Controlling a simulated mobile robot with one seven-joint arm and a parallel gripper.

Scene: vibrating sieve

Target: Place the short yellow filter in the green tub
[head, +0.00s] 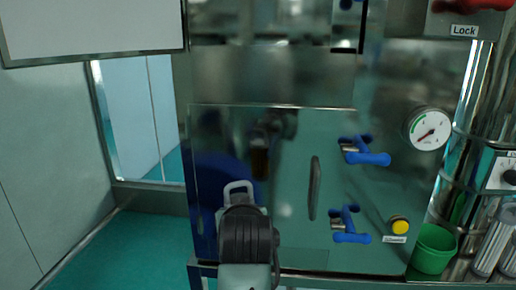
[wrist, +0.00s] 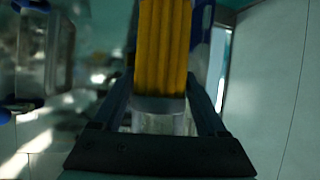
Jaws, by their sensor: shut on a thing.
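The yellow filter (wrist: 163,48), ribbed along its length with a clear end, sits between the dark fingers of my gripper (wrist: 166,78) in the wrist view. The gripper is shut on it; its far end is cut off by the picture edge. In the head view my arm stands before the metal cabinet, and the held filter is not clearly visible there. A dim yellow-brown patch on the panel looks like a reflection. The green tub (head: 433,252) stands at the lower right, right of the cabinet front and apart from my gripper. Its inside is mostly hidden.
The shiny cabinet panel (head: 300,220) has blue handles (head: 368,157) and a yellow button (head: 399,227). A gauge (head: 428,129) is at its right. Clear cylinders (head: 492,245) stand right of the tub. Green floor (head: 120,250) is open at left.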

